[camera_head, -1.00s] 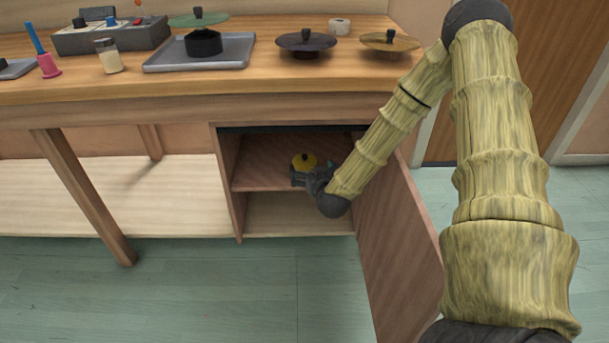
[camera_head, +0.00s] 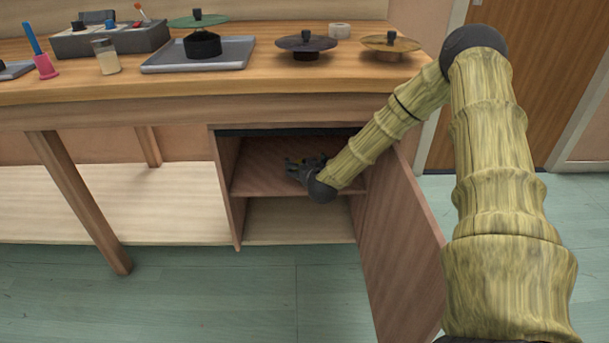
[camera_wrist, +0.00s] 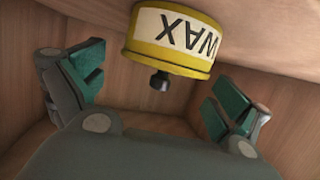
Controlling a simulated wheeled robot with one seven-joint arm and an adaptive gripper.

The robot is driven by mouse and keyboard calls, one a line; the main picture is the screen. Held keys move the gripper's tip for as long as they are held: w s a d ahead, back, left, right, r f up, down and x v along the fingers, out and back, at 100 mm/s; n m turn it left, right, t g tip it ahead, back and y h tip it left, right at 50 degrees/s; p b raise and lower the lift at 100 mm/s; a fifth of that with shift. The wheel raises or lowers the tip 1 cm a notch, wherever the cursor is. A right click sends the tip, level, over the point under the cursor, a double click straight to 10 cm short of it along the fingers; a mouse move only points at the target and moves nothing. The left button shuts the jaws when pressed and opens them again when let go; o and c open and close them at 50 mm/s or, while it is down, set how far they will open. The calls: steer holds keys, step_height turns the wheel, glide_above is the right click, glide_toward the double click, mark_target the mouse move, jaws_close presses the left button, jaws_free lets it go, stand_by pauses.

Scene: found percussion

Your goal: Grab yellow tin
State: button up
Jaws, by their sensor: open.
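The yellow tin (camera_wrist: 172,45) has a pale band lettered WAX and a black knob. It appears upside down in the wrist view, between and beyond my finger pads, with visible space on both sides. In the head view it is almost wholly hidden behind my gripper (camera_head: 300,168), with only a trace of yellow showing. My gripper is open inside the cupboard, above its middle shelf (camera_head: 262,180). In the wrist view the green-padded fingers (camera_wrist: 158,88) are spread wide and hold nothing.
The cupboard's side wall (camera_head: 228,190) stands left of my gripper, and its open door (camera_head: 398,240) is at the right. The wooden bench top (camera_head: 110,92) overhangs it, carrying a metal tray (camera_head: 160,67), cymbal-like discs (camera_head: 305,43) and a jar (camera_head: 106,58).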

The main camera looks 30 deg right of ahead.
steer(key=shift+w+d, duration=0.15)
steer(key=shift+w, duration=0.3)
steer(key=c, duration=1.5)
